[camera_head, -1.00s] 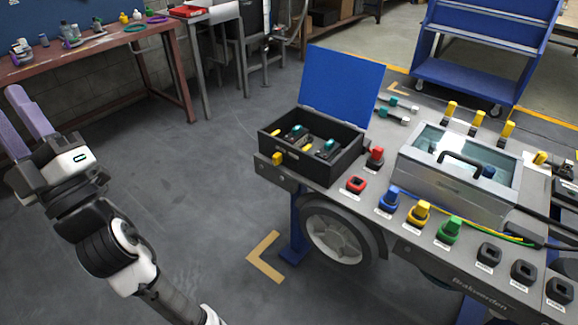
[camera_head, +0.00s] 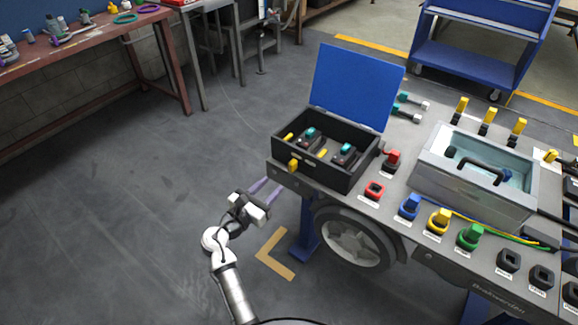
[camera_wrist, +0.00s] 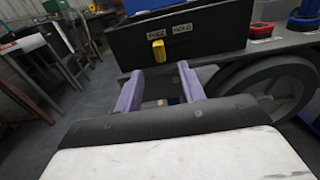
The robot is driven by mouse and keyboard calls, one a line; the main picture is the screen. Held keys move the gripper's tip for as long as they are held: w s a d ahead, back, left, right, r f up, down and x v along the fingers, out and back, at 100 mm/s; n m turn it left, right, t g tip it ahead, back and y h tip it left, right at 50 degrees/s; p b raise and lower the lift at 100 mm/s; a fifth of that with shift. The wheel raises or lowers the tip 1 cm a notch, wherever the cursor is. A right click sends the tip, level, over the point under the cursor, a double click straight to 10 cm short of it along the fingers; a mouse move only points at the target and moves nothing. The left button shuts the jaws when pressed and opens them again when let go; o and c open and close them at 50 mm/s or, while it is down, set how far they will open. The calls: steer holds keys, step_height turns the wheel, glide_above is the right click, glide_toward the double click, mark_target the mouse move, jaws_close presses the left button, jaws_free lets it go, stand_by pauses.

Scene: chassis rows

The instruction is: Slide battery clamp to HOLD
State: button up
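The battery clamp appears to be the yellow tab on the front of the black open box; it shows in the head view (camera_head: 293,166) and in the wrist view (camera_wrist: 158,50). In the wrist view it sits by a label plate (camera_wrist: 182,29) that reads HOLD on its right side; the word on the left is blurred. My gripper (camera_head: 268,190) is below and left of the box in the head view. In the wrist view its purple fingers (camera_wrist: 159,84) are spread apart with the tab beyond them. Nothing is between the fingers.
The black box (camera_head: 325,179) has a raised blue lid (camera_head: 352,85) and stands on the grey chassis bench. A red socket (camera_head: 374,190), blue, yellow and green plugs and a wheel (camera_head: 352,240) lie to the right. The floor at left is clear.

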mark_target(290, 167)
steer(key=x, duration=1)
steer(key=shift+p, duration=0.4)
jaws_close()
